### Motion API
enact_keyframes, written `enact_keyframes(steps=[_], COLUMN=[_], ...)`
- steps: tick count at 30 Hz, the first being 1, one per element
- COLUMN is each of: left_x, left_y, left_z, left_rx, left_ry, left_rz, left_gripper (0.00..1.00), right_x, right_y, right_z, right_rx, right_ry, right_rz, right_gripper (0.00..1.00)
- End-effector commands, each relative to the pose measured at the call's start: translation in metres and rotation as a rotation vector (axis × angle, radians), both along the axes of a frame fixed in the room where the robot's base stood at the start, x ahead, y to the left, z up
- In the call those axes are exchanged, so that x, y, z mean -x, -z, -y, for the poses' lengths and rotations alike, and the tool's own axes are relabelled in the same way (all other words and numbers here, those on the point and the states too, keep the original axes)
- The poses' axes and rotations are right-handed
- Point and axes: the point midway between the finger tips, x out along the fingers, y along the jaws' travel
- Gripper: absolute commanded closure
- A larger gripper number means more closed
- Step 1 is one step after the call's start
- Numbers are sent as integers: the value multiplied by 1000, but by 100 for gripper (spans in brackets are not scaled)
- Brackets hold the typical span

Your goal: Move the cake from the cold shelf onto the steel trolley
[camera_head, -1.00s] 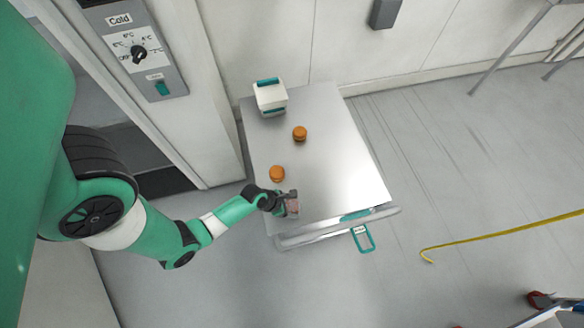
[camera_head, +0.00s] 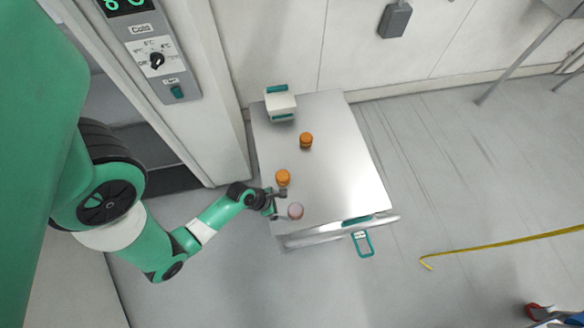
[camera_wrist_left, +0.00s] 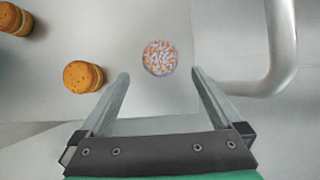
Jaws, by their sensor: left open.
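The cake (camera_head: 295,211) is a small pinkish round that stands upright on the steel trolley (camera_head: 345,165), near its front left corner. In the left wrist view its sprinkled orange, blue and white top (camera_wrist_left: 160,58) lies just beyond the fingertips. My left gripper (camera_head: 280,201) is open and empty, just left of the cake and apart from it. Its two fingers (camera_wrist_left: 160,76) show spread in the left wrist view. The cold cabinet (camera_head: 158,65) stands at the left with its dial panel; its shelf is mostly hidden. My right gripper is not in view.
Two orange-brown rounds (camera_head: 283,177) (camera_head: 306,140) stand on the trolley behind the cake. A white and teal box (camera_head: 280,103) stands at its back left. The trolley's handle rail (camera_head: 340,230) runs along the front. The right side of the top is bare. A yellow strip (camera_head: 500,243) lies on the floor.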

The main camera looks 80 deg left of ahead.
Motion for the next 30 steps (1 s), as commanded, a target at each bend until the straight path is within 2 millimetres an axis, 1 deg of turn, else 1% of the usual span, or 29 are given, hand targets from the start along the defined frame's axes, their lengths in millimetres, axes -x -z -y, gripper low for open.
enact_keyframes(steps=[1,3,6,19,21,23,25,26,27,29,30], left_x=[5,10,14,15,10,-5,-37,-55,-83,-129,-160], left_y=[-18,-25,-29,-28,-31,-41,-65,-81,-106,-155,-192], left_z=[0,0,1,1,-3,-14,-34,-44,-56,-72,-77], left_rx=[1,2,0,-1,-21,-76,-198,-273,-388,-594,-743], left_ry=[-3,-3,-1,2,22,73,187,253,351,508,611], left_rz=[-1,-1,0,1,10,32,82,109,150,215,259], left_gripper=[0,0,0,0,0,0,0,0,0,0,0], right_x=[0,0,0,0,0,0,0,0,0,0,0], right_y=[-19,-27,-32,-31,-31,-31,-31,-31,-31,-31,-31], right_z=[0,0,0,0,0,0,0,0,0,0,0], right_rx=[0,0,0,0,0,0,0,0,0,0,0], right_ry=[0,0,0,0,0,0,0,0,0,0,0], right_rz=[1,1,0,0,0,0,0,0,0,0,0], right_gripper=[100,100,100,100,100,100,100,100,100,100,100])
